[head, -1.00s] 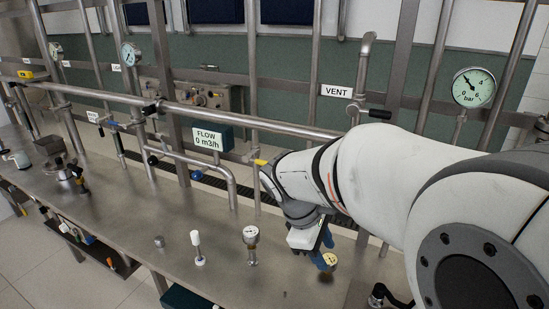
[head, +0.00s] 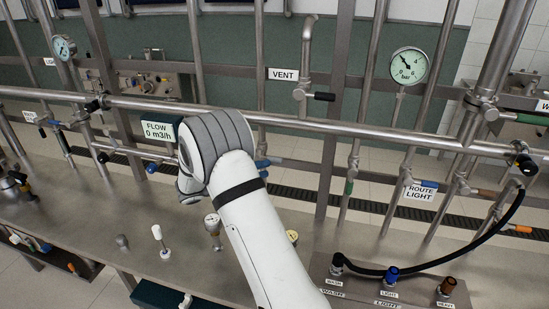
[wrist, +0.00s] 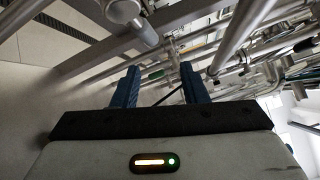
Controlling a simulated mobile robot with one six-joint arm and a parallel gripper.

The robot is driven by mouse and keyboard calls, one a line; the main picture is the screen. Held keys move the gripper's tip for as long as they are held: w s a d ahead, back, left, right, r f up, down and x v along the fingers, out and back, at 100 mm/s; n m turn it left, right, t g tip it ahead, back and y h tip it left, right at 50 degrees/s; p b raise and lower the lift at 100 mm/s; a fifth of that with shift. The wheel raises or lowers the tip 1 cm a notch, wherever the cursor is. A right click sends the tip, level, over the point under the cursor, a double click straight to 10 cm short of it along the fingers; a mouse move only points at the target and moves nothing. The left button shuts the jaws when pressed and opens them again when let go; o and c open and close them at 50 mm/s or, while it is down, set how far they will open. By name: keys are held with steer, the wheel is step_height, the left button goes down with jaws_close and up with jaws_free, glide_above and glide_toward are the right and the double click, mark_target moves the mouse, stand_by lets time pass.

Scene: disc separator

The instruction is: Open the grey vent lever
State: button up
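The vent lever has a dark grey handle (head: 323,97) and sits at the foot of a bent pipe, beside the VENT label (head: 283,74) in the head view. The handle points sideways to the right. My gripper (wrist: 158,86) shows in the wrist view with two blue fingers spread apart and nothing between them, so it is open. In the head view my arm bends to the left of and below the lever, well apart from it, and mostly hides the gripper. I cannot pick out the vent lever with certainty in the wrist view.
A long horizontal pipe (head: 330,127) runs below the lever. A pressure gauge (head: 408,65) stands to the right, and the FLOW sign (head: 157,129) reads 0 m3/h. A black hose (head: 450,262) loops at lower right. Small upright parts stand on the steel bench (head: 80,228).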

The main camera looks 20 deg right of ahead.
mark_target(275, 160)
steer(key=w+d+n, duration=0.1)
steer(key=d, duration=0.1)
steer(key=w+d+n+t+h+p, duration=0.1)
steer(key=d, duration=0.1)
steer(key=w+d+n+p, duration=0.1)
steer(key=d, duration=0.1)
steer(key=shift+w+d+f+h, duration=0.1)
steer(key=shift+w+d+h, duration=0.1)
steer(key=shift+w+h, duration=0.1)
steer(key=shift+c, duration=0.6)
jaws_close()
